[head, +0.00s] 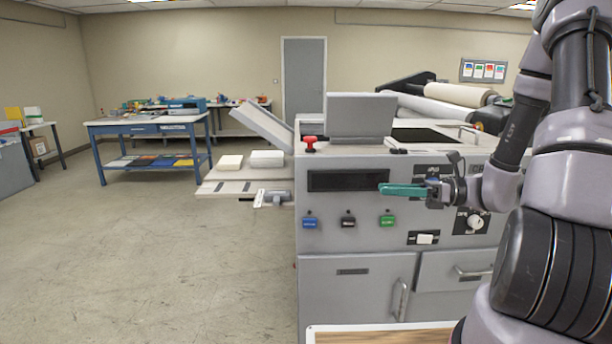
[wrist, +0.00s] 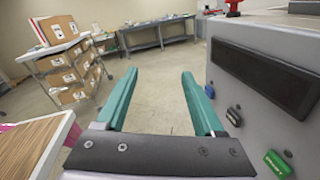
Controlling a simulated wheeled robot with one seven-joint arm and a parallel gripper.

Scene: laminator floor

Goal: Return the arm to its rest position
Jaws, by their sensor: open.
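My gripper (head: 384,189) is in front of the laminator's front panel in the head view, at about the height of its dark display strip. In the wrist view my gripper (wrist: 160,92) shows two teal fingers spread wide with nothing between them. My arm (head: 560,150) reaches in from the right side of the head view, partly hiding the machine. The grey laminator (head: 350,235) has a dark display strip and a row of blue, black and green buttons below it.
A red knob (head: 310,143) tops the machine. A side shelf (head: 235,188) juts left with pale blocks. A wood-topped surface (head: 380,337) lies close in front. A blue workbench (head: 150,127) stands far left. A cart with cardboard boxes (wrist: 75,80) shows in the wrist view. The left floor is clear.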

